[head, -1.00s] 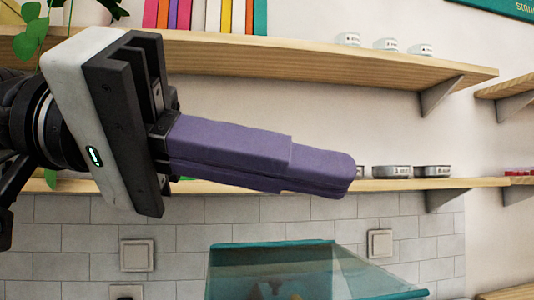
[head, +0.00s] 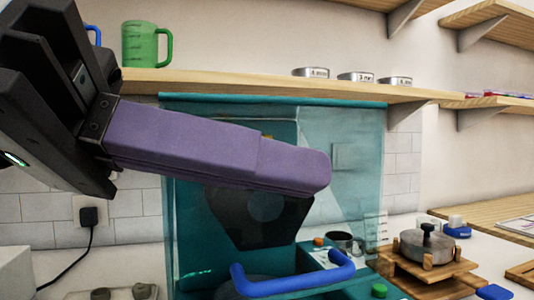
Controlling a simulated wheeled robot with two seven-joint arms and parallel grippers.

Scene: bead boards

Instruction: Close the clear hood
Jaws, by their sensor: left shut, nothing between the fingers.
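The clear hood (head: 355,190) is a see-through teal panel with a solid teal top edge. It stands raised in the middle of the head view, over a teal device with a dark part behind the panel. A blue bar handle (head: 292,288) shows low in front; what it is fixed to is unclear. My left gripper (head: 325,172) reaches in from the left, its purple fingers shut and empty. They lie across the hood in the picture and hide part of it; I cannot tell whether they touch it. My right gripper is not in view.
A shelf (head: 220,82) above holds a green mug (head: 147,45) and several small tins. On the right of the counter stand a wooden stand (head: 435,285) with a round metal lidded piece and small blue items. A black cable hangs at left.

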